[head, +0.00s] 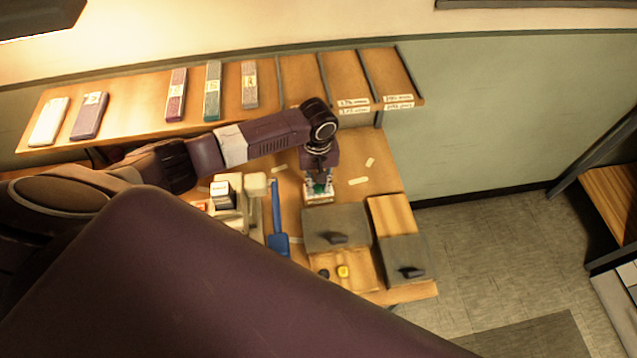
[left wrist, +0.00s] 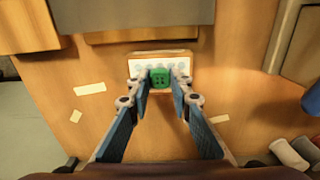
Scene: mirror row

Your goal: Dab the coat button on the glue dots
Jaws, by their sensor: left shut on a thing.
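The coat button (left wrist: 160,78) is green with several holes. My left gripper (left wrist: 161,82) is shut on it, one fingertip at each side. In the head view the left gripper (head: 319,181) points down at the table, and the green button (head: 320,188) shows small between its fingers. The glue dots (left wrist: 144,69) are pale round spots on a white card on a wooden block (left wrist: 162,53). The button is in front of the card in the left wrist view and hides part of it. I cannot tell whether it touches a dot. The right gripper is not in view.
Grey-lidded boxes (head: 336,222) stand close by, with a tray (head: 362,278) holding a yellow and a dark piece. A blue tool (head: 277,230) and pale blocks (head: 254,185) stand left. A shelf (head: 300,80) runs behind. Paper strips (left wrist: 90,89) lie around the card.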

